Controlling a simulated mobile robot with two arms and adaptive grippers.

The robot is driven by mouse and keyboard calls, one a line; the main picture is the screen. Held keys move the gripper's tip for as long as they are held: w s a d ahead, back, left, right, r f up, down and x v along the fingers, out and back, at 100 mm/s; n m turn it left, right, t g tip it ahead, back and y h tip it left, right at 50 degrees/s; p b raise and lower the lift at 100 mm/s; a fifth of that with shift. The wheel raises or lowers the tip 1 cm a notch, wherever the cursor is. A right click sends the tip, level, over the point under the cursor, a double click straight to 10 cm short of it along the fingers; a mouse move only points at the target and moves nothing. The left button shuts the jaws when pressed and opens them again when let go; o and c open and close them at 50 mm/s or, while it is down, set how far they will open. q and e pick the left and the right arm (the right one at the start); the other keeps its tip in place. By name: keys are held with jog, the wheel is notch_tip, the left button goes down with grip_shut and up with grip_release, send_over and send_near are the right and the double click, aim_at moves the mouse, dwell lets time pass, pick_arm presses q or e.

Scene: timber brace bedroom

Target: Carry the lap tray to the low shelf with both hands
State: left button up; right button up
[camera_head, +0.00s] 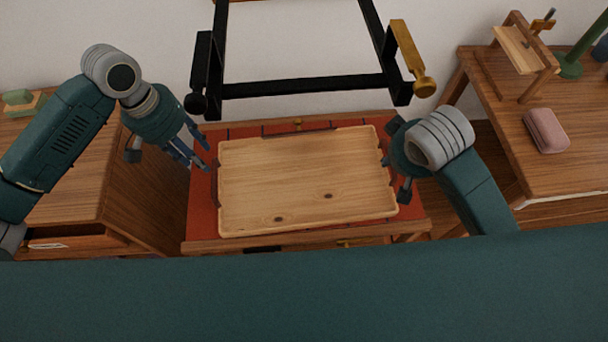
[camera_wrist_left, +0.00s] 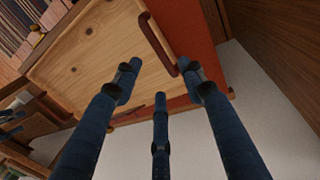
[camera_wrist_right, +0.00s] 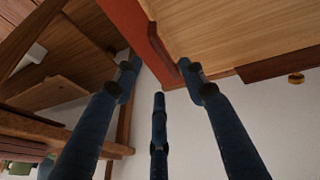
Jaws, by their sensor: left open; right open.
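The lap tray (camera_head: 305,185) is a light wood rectangle with raised rims and dark side handles. It lies flat on a red-topped low stand (camera_head: 203,222). My left gripper (camera_head: 200,152) is open just left of the tray. In the left wrist view its fingers (camera_wrist_left: 160,85) spread near the tray's dark handle (camera_wrist_left: 158,45) with nothing between them. My right gripper (camera_head: 398,165) is open close to the tray's right edge, its fingers partly hidden by the wrist. In the right wrist view its fingers (camera_wrist_right: 160,80) are spread and empty near the tray (camera_wrist_right: 235,30). I cannot tell which surface is the low shelf.
A black frame (camera_head: 305,88) stands behind the tray. A wooden cabinet (camera_head: 75,190) with an open drawer is at the left. At the right, a wooden table (camera_head: 500,125) carries a pink case (camera_head: 545,130), a small wooden stand (camera_head: 525,52) and a green object (camera_head: 570,68).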

aim_at(215, 173)
pick_arm(q)
jog(key=f, duration=0.3)
jog(key=d+f, duration=0.1)
jog(key=f, duration=0.3)
jog(key=d+f, duration=0.1)
jog(key=f, duration=0.2)
jog(key=shift+w+d+f, duration=0.1)
jog(key=shift+w+f, duration=0.05)
jog(key=shift+f, duration=0.15)
pick_arm(e)
jog(key=x, duration=1.1)
jog(key=shift+r, duration=0.1)
pick_arm(q)
grip_shut()
pick_arm(e)
grip_shut()
